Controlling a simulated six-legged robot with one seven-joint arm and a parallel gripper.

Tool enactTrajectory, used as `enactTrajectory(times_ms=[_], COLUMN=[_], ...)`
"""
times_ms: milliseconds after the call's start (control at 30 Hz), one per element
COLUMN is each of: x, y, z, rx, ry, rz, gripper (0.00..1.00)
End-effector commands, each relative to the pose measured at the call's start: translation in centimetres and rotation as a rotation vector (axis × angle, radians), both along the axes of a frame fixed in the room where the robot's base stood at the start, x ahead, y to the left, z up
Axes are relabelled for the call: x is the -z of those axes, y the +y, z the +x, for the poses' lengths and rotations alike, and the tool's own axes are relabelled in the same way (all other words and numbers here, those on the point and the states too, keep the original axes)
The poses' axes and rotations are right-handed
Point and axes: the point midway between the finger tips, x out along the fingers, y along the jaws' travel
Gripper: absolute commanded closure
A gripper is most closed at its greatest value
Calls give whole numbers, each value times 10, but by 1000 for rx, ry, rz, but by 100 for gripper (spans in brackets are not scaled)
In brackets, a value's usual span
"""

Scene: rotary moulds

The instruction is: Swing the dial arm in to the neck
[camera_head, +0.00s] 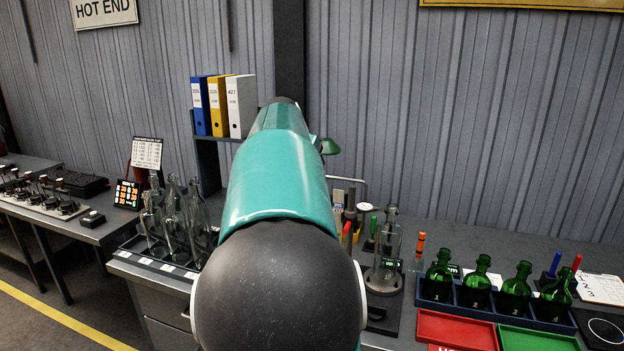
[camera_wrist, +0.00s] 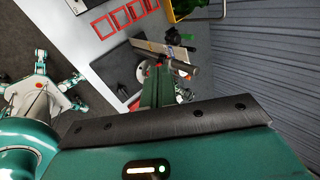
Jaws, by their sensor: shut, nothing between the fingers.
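A clear glass bottle (camera_head: 390,240) stands upright on a round grey base (camera_head: 383,281) right of my arm in the head view. A small white round disc (camera_head: 367,206) beside its neck may be the dial. I cannot make out the dial arm for certain or its gap to the neck. My gripper is hidden behind my arm in the head view. In the wrist view my gripper (camera_wrist: 160,68) is shut and empty, near a cluster of metal and dark parts (camera_wrist: 180,62) that I cannot sort out; contact cannot be told.
Green bottles stand in a dark rack (camera_head: 480,312) on the right, with a red tray (camera_head: 457,330) and a green tray (camera_head: 535,340) before it. Several clear bottles (camera_head: 174,225) stand left of my arm. Binders (camera_head: 225,105) sit on a shelf behind.

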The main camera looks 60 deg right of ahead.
Motion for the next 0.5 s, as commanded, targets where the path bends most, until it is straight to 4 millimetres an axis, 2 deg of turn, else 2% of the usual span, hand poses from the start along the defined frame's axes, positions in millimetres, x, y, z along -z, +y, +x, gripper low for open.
enactTrajectory(times_ms=[33,333,500], x=[10,58,64], y=[-6,-41,-66], z=[-1,-1,0], rx=[4,1,1], ry=[3,3,0], rz=[3,3,0], gripper=[100,100,100])
